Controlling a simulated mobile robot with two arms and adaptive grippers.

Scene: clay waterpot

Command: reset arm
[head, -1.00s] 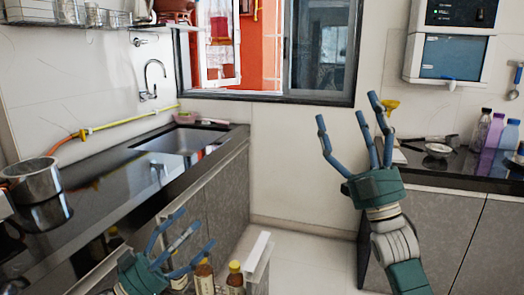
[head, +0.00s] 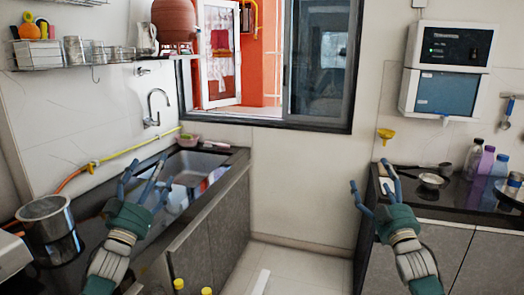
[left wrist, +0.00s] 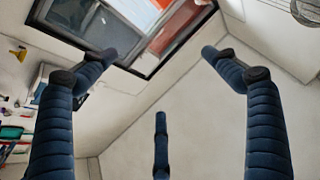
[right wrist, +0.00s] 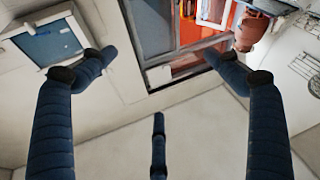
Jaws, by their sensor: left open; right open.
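My left gripper (head: 145,190) is open and empty, with its fingers pointing up in front of the left counter and sink. My right gripper (head: 374,192) is open and empty, with its fingers up in front of the right counter. In the left wrist view, the spread blue fingers of the left gripper (left wrist: 160,75) hold nothing. The right wrist view shows the right gripper's fingers (right wrist: 160,75) spread and empty too. A clay waterpot (head: 174,20) stands at the top, left of the window; it also shows in the right wrist view (right wrist: 250,32).
A metal pot (head: 45,225) stands on the left counter near the sink (head: 190,165). Bottles (head: 485,160), a small pan (head: 431,180) and a yellow funnel (head: 386,134) are at the right counter. Bottles with yellow caps (head: 179,284) show at the bottom.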

